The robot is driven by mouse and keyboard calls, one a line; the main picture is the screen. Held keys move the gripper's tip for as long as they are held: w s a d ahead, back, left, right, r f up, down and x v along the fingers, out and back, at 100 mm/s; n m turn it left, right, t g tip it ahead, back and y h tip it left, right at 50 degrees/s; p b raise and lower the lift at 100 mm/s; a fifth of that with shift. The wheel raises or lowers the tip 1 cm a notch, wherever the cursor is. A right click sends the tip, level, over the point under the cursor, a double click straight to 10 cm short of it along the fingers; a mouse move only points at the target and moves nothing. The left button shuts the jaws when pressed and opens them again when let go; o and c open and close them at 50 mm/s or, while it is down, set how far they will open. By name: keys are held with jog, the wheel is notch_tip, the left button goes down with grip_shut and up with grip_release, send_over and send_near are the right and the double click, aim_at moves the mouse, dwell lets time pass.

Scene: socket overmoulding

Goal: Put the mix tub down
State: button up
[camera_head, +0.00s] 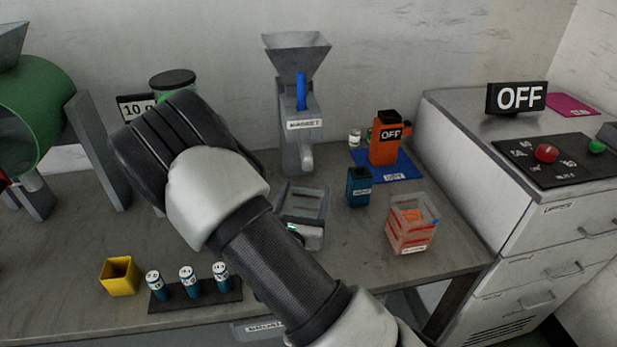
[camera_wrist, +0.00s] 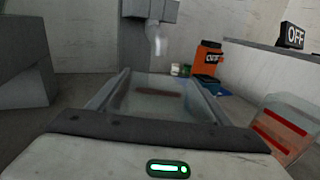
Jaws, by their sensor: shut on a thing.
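The mix tub (camera_head: 305,201) is a clear grey open-topped tub in front of the magnet hopper, partly hidden by my arm in the head view. In the wrist view the tub (camera_wrist: 150,104) lies straight ahead between my fingers, with a dark reddish strip on it. My gripper (camera_head: 305,232) is shut on the tub, its green light showing beside my forearm. Whether the tub's base touches the bench is hidden.
The magnet hopper (camera_head: 297,110) stands just behind the tub. To the right are a dark blue cup (camera_head: 359,188), a clear red-banded bin (camera_head: 410,228) and an orange unit (camera_head: 384,145) on a blue mat. A yellow cup (camera_head: 119,277) and racked blue cylinders (camera_head: 188,283) stand front left.

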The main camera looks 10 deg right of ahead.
jog(key=f+x, duration=0.1)
jog(key=x, duration=0.7)
jog(key=shift+w+d+f+b, duration=0.2)
jog(key=shift+w+f+b, duration=0.05)
jog(key=shift+w+b, duration=0.1)
jog(key=shift+f, duration=0.2)
jog(key=o, duration=1.5)
